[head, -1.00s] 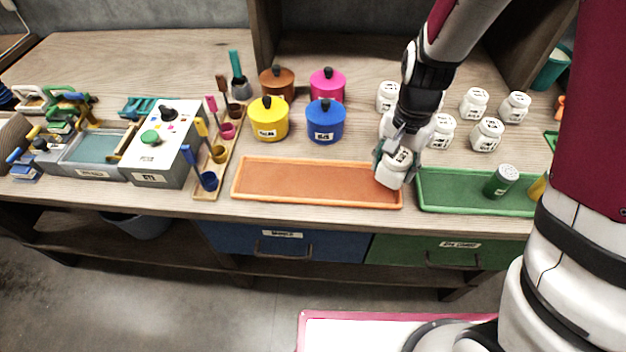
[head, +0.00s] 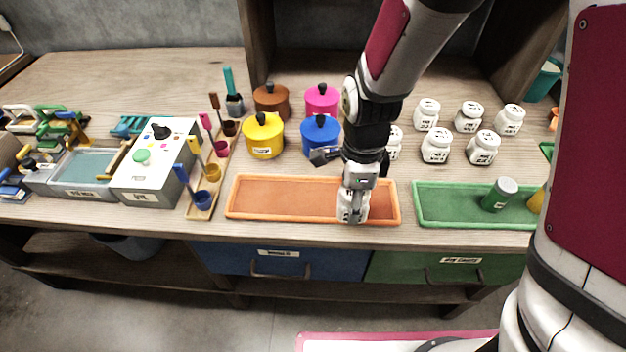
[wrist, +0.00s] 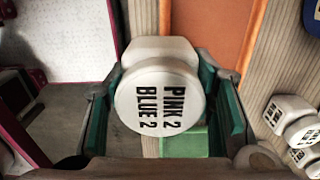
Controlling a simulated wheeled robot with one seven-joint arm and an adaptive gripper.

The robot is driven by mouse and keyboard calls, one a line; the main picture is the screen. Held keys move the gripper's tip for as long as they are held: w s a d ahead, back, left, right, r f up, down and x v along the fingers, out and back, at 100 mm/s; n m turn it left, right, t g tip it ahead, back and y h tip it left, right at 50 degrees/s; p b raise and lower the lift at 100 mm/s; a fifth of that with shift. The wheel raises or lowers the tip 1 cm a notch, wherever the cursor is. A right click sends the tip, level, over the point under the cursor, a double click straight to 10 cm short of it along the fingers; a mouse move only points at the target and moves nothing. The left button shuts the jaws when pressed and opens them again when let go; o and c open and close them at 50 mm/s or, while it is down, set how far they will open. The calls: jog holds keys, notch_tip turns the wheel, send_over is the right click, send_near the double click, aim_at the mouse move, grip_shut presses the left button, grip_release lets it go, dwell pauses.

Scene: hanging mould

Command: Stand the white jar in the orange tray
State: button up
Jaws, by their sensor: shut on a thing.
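The white jar (wrist: 160,100) is between my gripper's green-padded fingers (wrist: 165,125) in the wrist view, its round lid reading "PINK 2 BLUE 2" facing the camera. In the head view, my gripper (head: 355,195) is over the right part of the orange tray (head: 270,200), near its front rim. The jar (head: 352,209) shows only partly there, below the wrist. I cannot tell whether its base touches the tray. The rest of the orange tray is empty. Part of it also shows in the wrist view (wrist: 215,30).
The green tray (head: 435,205) on the right holds a green shaker (head: 499,194). Several white jars (head: 436,146) stand behind it. A blue pot (head: 320,134) and a yellow pot (head: 263,136) stand behind the orange tray. A spoon-and-cup rack (head: 202,205) borders its left.

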jog(key=w+a, duration=0.4)
jog(key=a, duration=0.1)
jog(key=w+a+f, duration=0.1)
jog(key=w+a, duration=0.1)
jog(key=a, duration=0.1)
jog(key=shift+w, duration=0.35)
jog(key=shift+f, duration=1.7)
jog(key=shift+f, duration=0.15)
jog(key=o, duration=1.3)
